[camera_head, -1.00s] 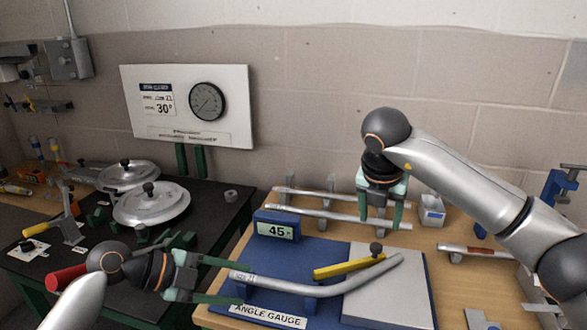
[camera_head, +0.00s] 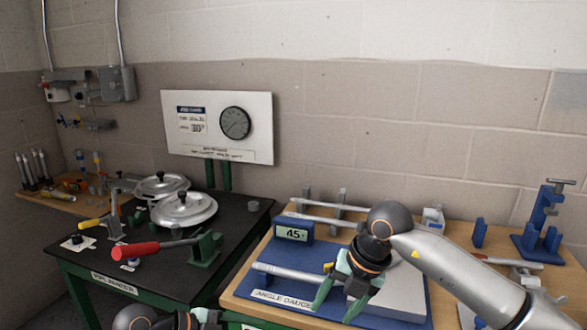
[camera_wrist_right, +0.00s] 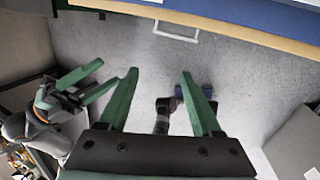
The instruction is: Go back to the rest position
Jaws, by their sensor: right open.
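My right gripper (camera_head: 339,300) hangs over the front of the blue angle gauge (camera_head: 412,306) in the head view. It is open and empty. The right wrist view shows its two green fingers (camera_wrist_right: 160,100) apart with floor between them. A silver pipe (camera_head: 285,273) lies on the gauge, and its right part is hidden behind my right gripper. My left gripper (camera_head: 200,318) is cut off at the bottom edge of the head view. In the right wrist view my left gripper (camera_wrist_right: 92,82) shows two separated fingers with nothing between them.
The table edge (camera_wrist_right: 245,30) runs close to my right gripper in the wrist view. The black pipe bender bench (camera_head: 170,276) with a red handle (camera_head: 135,248) stands at left. A blue stand (camera_head: 540,235) is at the back right. Grey floor (camera_wrist_right: 240,75) is open below.

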